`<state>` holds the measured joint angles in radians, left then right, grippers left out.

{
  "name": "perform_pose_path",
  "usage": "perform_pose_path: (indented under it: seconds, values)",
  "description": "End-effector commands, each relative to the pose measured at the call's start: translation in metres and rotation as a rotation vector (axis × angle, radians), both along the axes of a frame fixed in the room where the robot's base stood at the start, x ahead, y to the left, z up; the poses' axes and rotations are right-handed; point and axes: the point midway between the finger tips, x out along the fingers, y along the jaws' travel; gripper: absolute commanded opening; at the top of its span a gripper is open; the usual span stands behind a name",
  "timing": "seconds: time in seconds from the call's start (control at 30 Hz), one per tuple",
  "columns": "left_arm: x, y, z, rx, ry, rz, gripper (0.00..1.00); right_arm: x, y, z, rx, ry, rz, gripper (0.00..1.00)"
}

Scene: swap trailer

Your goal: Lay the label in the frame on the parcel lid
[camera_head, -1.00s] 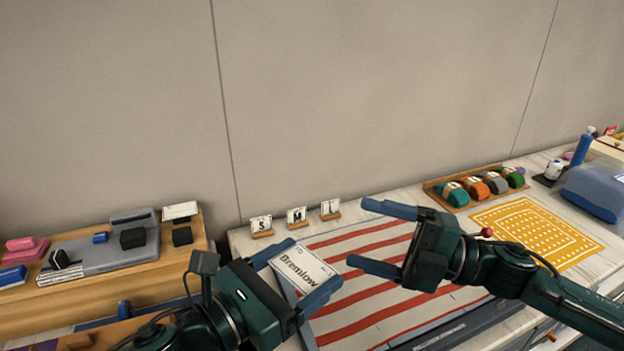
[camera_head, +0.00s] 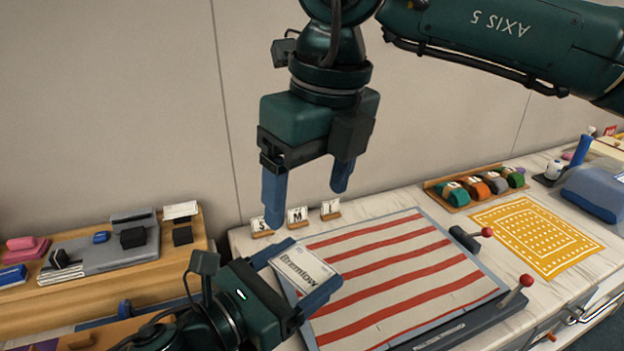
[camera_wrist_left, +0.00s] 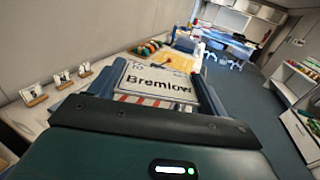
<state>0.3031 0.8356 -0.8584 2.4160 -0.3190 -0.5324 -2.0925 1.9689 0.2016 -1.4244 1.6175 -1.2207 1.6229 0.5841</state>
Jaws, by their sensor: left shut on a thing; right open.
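My right gripper (camera_head: 306,208) is open and empty, fingers pointing down, in front of the wall and near the small cards. I cannot make out for certain a parcel lid or its frame.
Small cards S, M and L (camera_head: 297,217) stand on wooden holders behind the striped surface. Red-knobbed levers (camera_head: 519,288) are at its right. A yellow dotted mat (camera_head: 533,233), a rack of coloured rolls (camera_head: 478,187) and a wooden bench (camera_head: 130,270) are nearby.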

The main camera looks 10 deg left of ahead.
Motion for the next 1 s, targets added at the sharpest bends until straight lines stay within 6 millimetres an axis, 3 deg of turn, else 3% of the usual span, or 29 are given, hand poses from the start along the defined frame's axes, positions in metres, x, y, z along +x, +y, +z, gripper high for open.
perform_pose_path:
  seconds: [0.17,0.7,1.0]
  values:
    - [0.000,0.000,0.000,0.000,0.000,0.000,0.55,0.003,0.000,-0.008,-0.026,-0.027,-0.012,0.78]
    - [0.000,0.000,0.000,0.000,0.000,0.000,0.55,0.011,0.011,-0.099,-0.021,-0.023,-0.010,0.78]
    - [0.000,0.000,0.000,0.000,0.000,0.000,0.55,0.013,0.013,-0.116,-0.020,-0.024,-0.009,0.78]
